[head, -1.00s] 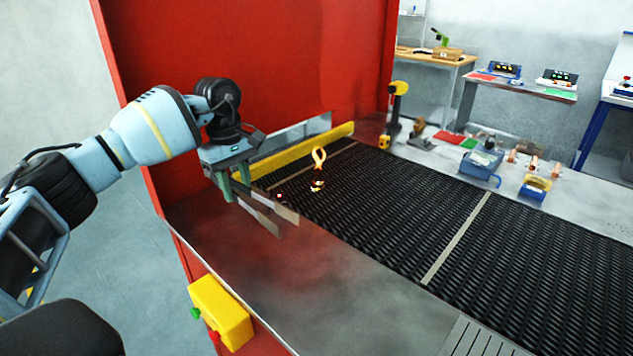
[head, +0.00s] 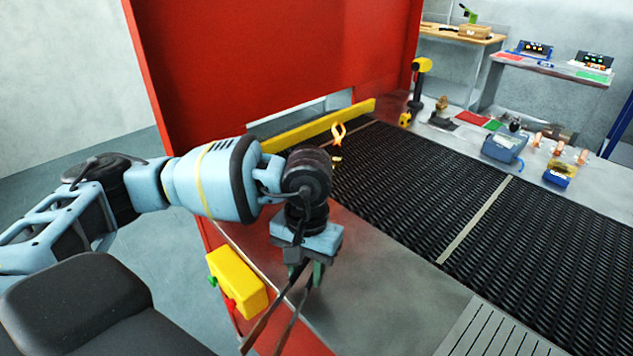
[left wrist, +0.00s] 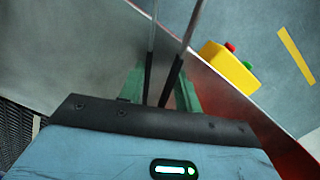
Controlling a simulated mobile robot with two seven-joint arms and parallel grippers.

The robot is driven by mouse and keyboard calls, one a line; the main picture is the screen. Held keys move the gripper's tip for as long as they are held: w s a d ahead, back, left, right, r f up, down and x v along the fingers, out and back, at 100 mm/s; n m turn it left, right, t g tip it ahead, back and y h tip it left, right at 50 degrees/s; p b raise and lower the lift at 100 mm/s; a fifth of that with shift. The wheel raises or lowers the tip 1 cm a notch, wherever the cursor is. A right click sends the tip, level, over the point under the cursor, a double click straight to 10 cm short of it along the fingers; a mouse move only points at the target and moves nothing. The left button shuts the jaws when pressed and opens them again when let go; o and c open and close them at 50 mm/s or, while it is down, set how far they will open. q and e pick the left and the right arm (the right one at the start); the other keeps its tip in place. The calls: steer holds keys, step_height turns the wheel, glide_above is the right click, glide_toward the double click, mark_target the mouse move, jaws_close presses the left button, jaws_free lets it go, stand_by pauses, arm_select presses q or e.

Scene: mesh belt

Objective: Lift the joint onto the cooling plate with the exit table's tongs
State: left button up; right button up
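A copper-coloured joint with a bright loop (head: 338,134) stands on the dark mesh belt (head: 400,180), near the red hood's opening. Its base glows; my left arm hides the belt just left of it. My left gripper (head: 305,274) is shut on the dark tongs (head: 275,318), whose two long arms point down and left over the front of the table. In the left wrist view the tongs (left wrist: 163,85) sit between the green fingers; their tips are out of frame. A slotted grey plate (head: 487,330), perhaps the cooling plate, lies at the lower right. My right gripper is not in view.
A yellow bar (head: 320,127) crosses the hood opening. A yellow button box (head: 237,282) is on the table's front side. A yellow-topped tool (head: 420,80), blue bins (head: 503,146) and copper parts stand behind the belt. The grey table (head: 400,300) before the belt is clear.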

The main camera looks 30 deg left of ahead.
arm_select(q)
steer(key=shift+s+d+f+m, duration=0.2)
steer(key=shift+s+d+m, duration=0.45)
steer(key=shift+s, duration=0.35)
steer(key=shift+w, duration=0.15)
